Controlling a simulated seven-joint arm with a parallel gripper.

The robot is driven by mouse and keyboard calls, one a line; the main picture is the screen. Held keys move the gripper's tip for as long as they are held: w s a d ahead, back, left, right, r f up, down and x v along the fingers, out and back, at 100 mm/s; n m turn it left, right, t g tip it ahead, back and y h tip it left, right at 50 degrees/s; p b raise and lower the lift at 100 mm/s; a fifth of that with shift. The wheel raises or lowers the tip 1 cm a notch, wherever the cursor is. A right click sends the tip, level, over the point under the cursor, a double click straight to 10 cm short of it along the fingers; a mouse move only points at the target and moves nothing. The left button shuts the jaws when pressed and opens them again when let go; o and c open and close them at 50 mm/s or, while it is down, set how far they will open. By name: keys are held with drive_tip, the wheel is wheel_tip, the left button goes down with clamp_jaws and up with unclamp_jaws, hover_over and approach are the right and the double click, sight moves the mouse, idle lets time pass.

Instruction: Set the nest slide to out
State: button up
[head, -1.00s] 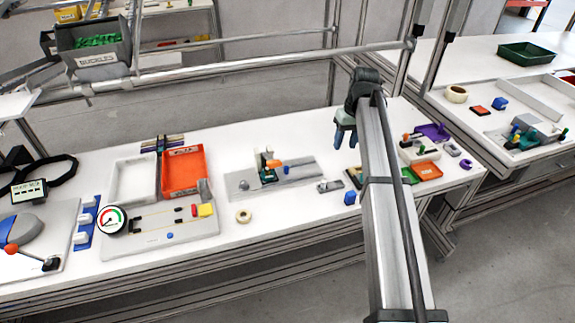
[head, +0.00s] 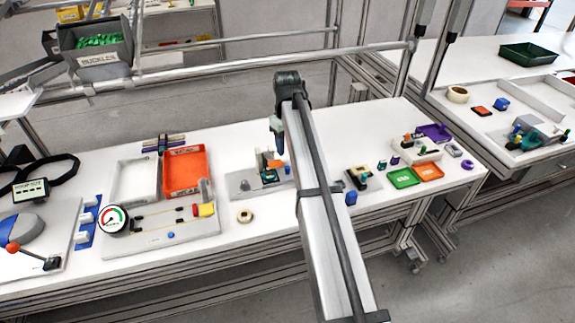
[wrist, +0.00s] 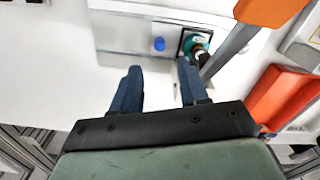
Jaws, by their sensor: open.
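The grey fixture plate (head: 243,183) lies on the bench in the head view, partly hidden by my arm. It carries a dark-framed nest holding a teal part (wrist: 196,44), with an orange-handled lever (head: 275,164) beside it. A small blue knob (head: 287,170) stands on the plate by the nest; it also shows in the wrist view (wrist: 159,44). I take this knob to be on the nest slide, but the slide's position is hard to read. My gripper (wrist: 158,72) is open and empty, pointing down above the plate. The knob appears just ahead of the gap between its fingers.
The lever's grey arm and orange handle (wrist: 270,10) rise close on the right in the wrist view. An orange tray (head: 184,171) and a gauge board (head: 160,228) lie to the left.

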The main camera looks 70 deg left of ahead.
sight(288, 167)
wheel_tip(288, 167, down, 9)
drive_tip(key=shift+r, duration=0.2)
drive_tip(key=shift+c, duration=0.2)
clamp_jaws()
idle(0.4)
idle(0.3)
